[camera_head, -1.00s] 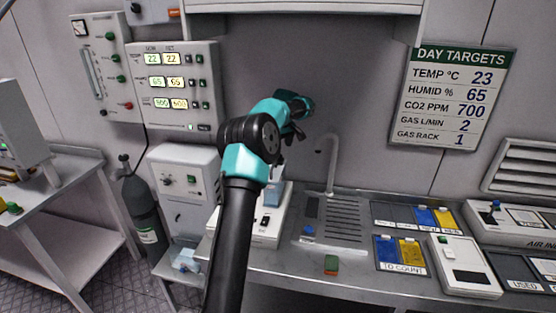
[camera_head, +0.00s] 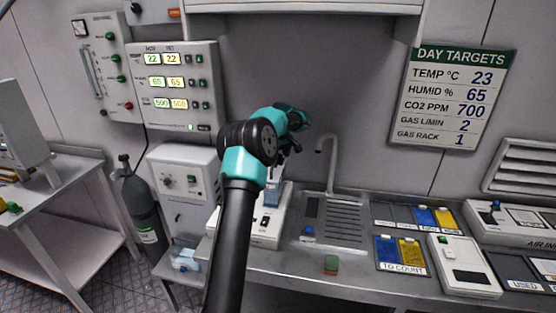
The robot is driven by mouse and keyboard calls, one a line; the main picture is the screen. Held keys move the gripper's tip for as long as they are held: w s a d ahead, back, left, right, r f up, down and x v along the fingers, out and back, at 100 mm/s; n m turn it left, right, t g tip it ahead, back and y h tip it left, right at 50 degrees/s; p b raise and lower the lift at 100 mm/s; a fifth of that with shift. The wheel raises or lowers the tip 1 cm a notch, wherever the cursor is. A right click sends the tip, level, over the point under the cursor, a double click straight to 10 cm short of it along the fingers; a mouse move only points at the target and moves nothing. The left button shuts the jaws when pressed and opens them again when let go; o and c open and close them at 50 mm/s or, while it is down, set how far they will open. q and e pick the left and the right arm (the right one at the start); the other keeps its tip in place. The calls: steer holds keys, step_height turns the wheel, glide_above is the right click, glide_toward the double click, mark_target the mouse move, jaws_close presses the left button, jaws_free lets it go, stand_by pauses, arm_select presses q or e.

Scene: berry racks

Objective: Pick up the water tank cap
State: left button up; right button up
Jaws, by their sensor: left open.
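My left arm rises from the bottom centre and bends at its black joint. My left gripper (camera_head: 292,148) is small and dark, partly hidden behind the teal wrist, and open above a translucent blue tank (camera_head: 273,192). The tank stands on a white device (camera_head: 267,230) on the bench, partly covered by my arm. I cannot make out a cap on the tank. A small blue piece (camera_head: 308,231) lies at the front left of the sink; I cannot tell whether it is the cap. My right gripper is not in view.
The steel sink (camera_head: 345,232) has a tall curved tap (camera_head: 331,165) right of the gripper. Blue and yellow card trays (camera_head: 401,269) and a white instrument (camera_head: 464,268) stand to the right. A grey gas cylinder (camera_head: 143,205) stands left.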

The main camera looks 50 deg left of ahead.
arm_select(q)
steer(key=shift+c, duration=0.2)
steer(key=c, duration=1)
steer(key=shift+o, duration=0.2)
steer(key=shift+r, duration=0.1)
step_height(320, 180, up, 10)
stand_by(0.5)
